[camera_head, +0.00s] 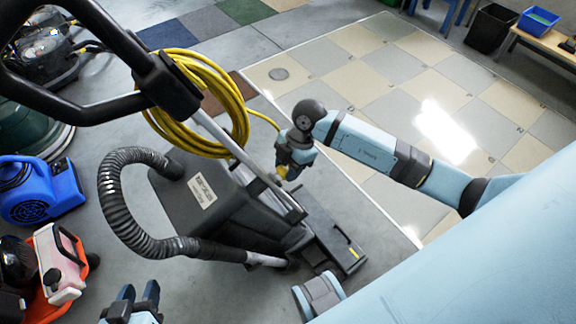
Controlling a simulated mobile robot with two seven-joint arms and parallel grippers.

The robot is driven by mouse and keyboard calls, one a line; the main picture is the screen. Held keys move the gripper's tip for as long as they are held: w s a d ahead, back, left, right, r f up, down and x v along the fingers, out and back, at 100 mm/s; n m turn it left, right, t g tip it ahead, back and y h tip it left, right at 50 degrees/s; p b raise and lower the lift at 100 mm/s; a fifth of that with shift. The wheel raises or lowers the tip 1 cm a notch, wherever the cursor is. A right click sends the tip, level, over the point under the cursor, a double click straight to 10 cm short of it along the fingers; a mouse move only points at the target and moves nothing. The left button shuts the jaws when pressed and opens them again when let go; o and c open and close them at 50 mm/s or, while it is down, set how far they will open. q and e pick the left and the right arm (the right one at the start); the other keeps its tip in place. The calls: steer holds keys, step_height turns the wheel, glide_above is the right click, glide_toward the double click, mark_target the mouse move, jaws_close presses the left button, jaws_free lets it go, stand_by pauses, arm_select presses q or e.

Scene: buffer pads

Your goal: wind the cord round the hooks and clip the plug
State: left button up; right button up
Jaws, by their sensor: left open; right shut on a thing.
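The yellow cord (235,95) hangs in a thick coil of several loops at the machine's handle shaft, below the black handle bracket (172,88). The coil hides the hooks. One yellow strand runs right from the coil to my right gripper (276,176). That gripper is shut on the cord's end, and a small yellow bit shows at its fingers. The plug itself is too small and covered to make out. My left gripper (139,291) is open and empty at the bottom edge, with its two blue fingers apart, well below the coil.
The grey floor machine (215,205) stands below the coil, with a black ribbed hose (112,200) curving left. Open tiled floor (400,70) lies to the right.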

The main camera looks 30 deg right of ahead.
steer(key=shift+a+p, duration=0.2)
steer(key=shift+p, duration=0.25)
stand_by(0.4)
steer(key=shift+p, duration=0.5)
steer(key=shift+a+f, duration=0.15)
steer(key=shift+a, duration=0.1)
stand_by(0.5)
steer(key=o, duration=1.2)
